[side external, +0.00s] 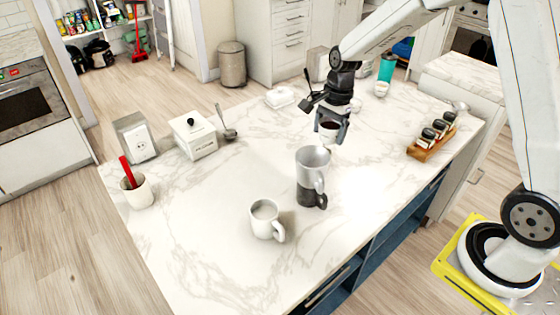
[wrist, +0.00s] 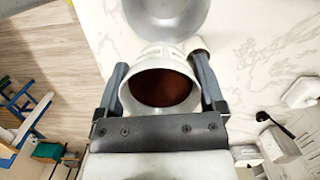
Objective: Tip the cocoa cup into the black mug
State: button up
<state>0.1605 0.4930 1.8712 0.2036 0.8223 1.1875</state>
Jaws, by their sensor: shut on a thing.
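My gripper (side external: 331,130) is shut on the cocoa cup (side external: 328,139), a small white cup with dark brown contents, held above the counter. In the wrist view the cup (wrist: 150,56) sits between both fingers (wrist: 163,92), its brown contents showing inside the rim. The black mug (side external: 306,196) stands on the counter, nearer the camera and left of the cup. A grey vessel (side external: 311,162) with its own handle appears to sit in or on top of it, hiding the mug's opening. The wrist view shows a wide grey round interior (wrist: 166,14) just beyond the cup, probably that vessel.
A white mug (side external: 265,220) stands in front of the black mug. A wooden rack with dark-lidded jars (side external: 432,142) is at the right edge. The middle-left counter (side external: 205,195) is clear.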

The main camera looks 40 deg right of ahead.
jog(key=shift+w+a+r+n, duration=0.2)
jog(key=shift+a+r+n, duration=0.3)
jog(key=shift+r+n, duration=0.15)
jog(key=shift+f, duration=0.3)
